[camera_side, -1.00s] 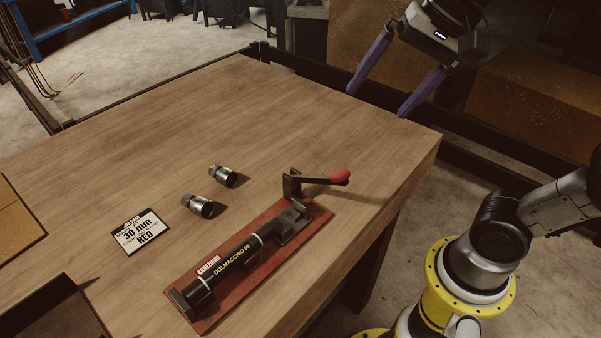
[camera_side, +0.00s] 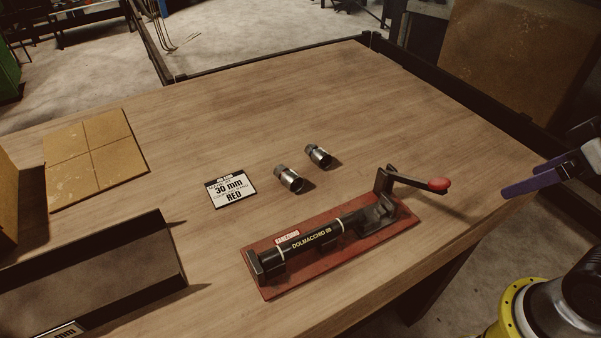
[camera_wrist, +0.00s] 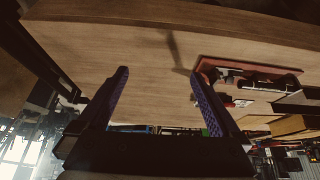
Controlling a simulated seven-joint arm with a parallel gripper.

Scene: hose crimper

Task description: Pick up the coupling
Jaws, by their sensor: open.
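Two metal couplings with dark ends lie on the wooden table in the side view, one nearer (camera_side: 289,180) and one farther back (camera_side: 318,156). My gripper (camera_side: 545,178) is at the right edge of the side view, beyond the table's right edge and far from both couplings, partly cut off by the frame. In the wrist view my gripper (camera_wrist: 160,73) has its two purple fingers spread with nothing between them. I cannot make out the couplings in the wrist view.
The hose crimper (camera_side: 305,243) on its red base has a red-knobbed lever (camera_side: 438,184) pointing right. A card (camera_side: 231,188) reads "30 mm RED". The table's back half is clear.

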